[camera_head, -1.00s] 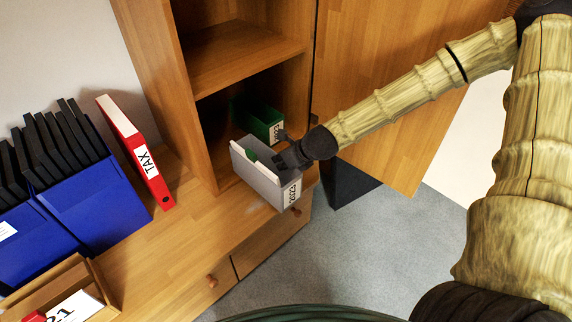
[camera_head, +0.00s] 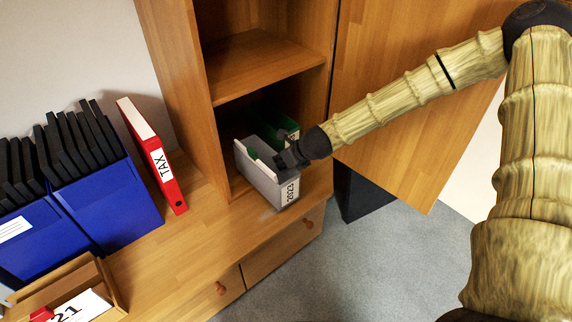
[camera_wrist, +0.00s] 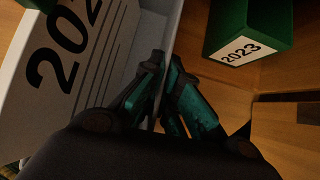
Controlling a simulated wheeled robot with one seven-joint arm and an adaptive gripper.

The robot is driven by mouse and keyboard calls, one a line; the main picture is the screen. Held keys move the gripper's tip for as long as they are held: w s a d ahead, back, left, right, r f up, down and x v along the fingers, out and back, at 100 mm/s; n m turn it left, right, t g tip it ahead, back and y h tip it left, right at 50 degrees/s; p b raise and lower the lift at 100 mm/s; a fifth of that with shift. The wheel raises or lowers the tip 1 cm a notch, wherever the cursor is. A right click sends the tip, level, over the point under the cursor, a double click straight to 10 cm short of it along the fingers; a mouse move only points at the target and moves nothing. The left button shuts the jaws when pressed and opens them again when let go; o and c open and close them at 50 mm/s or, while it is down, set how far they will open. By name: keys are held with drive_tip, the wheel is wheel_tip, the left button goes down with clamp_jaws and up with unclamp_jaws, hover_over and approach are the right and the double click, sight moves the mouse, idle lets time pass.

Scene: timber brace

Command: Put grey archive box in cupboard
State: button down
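The grey archive box (camera_head: 265,185), labelled 2023, is upright at the mouth of the wooden cupboard's (camera_head: 178,85) lower compartment, behind the left side panel's front edge in part. I cannot tell whether its base touches the cupboard floor. My gripper (camera_head: 284,159) is at the box's upper right edge. In the wrist view my gripper's fingers (camera_wrist: 165,68) straddle a thin wall of the grey box (camera_wrist: 105,45) and look closed on it. Something green shows inside the box.
A green box (camera_head: 287,128) labelled 2023 stands deeper in the same compartment, partly hidden. The cupboard door (camera_head: 385,75) is open to the right. A red TAX binder (camera_head: 160,165), blue boxes (camera_head: 105,205) and a wooden tray (camera_head: 85,280) are at left.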

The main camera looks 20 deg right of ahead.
drive_tip(key=shift+w+a+f, duration=0.1)
drive_tip(key=shift+w+a, duration=0.2)
drive_tip(key=shift+w, duration=0.4)
drive_tip(key=shift+w+a+f, duration=0.1)
drive_tip(key=shift+w+a, duration=0.15)
drive_tip(key=shift+w, duration=0.5)
drive_tip(key=shift+w+a+f, duration=0.1)
drive_tip(key=shift+w+a, duration=0.2)
drive_tip(key=shift+w, duration=0.4)
drive_tip(key=w+a+p, duration=0.2)
drive_tip(key=w, duration=0.4)
drive_tip(key=w+a+p, duration=0.2)
drive_tip(key=w, duration=0.5)
drive_tip(key=shift+a, duration=0.35)
drive_tip(key=shift+w+f+b, duration=0.1)
drive_tip(key=shift+f+b, duration=0.4)
drive_tip(key=shift+f, duration=0.35)
idle(1.1)
drive_tip(key=c, duration=1.6)
unclamp_jaws()
drive_tip(key=shift+f, duration=0.1)
drive_tip(key=shift+p+v, duration=1.25)
drive_tip(key=shift+v, duration=1.8)
